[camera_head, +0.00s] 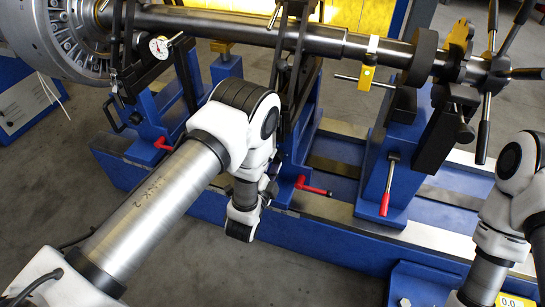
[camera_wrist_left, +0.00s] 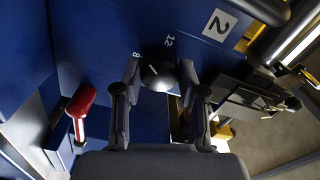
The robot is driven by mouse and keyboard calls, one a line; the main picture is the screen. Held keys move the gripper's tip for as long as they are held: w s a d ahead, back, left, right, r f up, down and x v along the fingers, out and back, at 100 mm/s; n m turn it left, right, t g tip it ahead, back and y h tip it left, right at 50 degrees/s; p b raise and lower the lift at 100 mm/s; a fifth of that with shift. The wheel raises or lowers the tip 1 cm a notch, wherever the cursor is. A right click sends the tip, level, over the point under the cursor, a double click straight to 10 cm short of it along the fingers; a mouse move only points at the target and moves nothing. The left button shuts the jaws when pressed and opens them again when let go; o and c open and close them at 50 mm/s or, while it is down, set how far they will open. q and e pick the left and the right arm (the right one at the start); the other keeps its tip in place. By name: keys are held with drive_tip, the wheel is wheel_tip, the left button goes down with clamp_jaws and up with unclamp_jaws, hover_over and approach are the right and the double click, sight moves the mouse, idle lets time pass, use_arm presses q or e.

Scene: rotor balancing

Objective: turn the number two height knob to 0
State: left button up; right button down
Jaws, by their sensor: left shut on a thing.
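The height knob (camera_wrist_left: 158,76) is a round black knob with a white pointer line, on a blue panel in the left wrist view. The marks 12 and 8 show beside it; I see no 0 mark. A white plate with a number 2 (camera_wrist_left: 219,25) is on the same blue stand. My left gripper (camera_wrist_left: 160,90) has one finger on each side of the knob and is shut on it. In the head view my left gripper (camera_head: 268,187) is mostly hidden by my wrist, low at the front of the middle stand, and the knob is hidden. My right gripper is out of view.
A red-handled lever (camera_wrist_left: 80,102) is left of the knob; a red handle (camera_head: 315,190) also shows in the head view. A steel shaft (camera_head: 320,42) runs above the stands to a bladed rotor (camera_head: 72,38). Grey floor in front is clear.

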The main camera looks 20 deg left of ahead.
use_arm(q)
drive_tip(key=n+p, duration=0.6)
drive_tip(key=n, duration=0.5)
drive_tip(key=shift+r, duration=0.1)
drive_tip(key=n+p, duration=0.3)
drive_tip(key=n, duration=0.2)
drive_tip(key=shift+d, duration=0.1)
drive_tip(key=n+p, duration=0.3)
drive_tip(key=n, duration=0.2)
drive_tip(key=shift+n, duration=0.4)
drive_tip(key=n+p, duration=0.2)
drive_tip(key=n, duration=0.3)
drive_tip(key=shift+d, duration=0.1)
drive_tip(key=n+p, duration=0.2)
drive_tip(key=n, duration=0.4)
drive_tip(key=n+p, duration=0.1)
drive_tip(key=n, duration=0.4)
drive_tip(key=n+p, duration=0.1)
drive_tip(key=n, duration=0.4)
drive_tip(key=shift+n, duration=0.4)
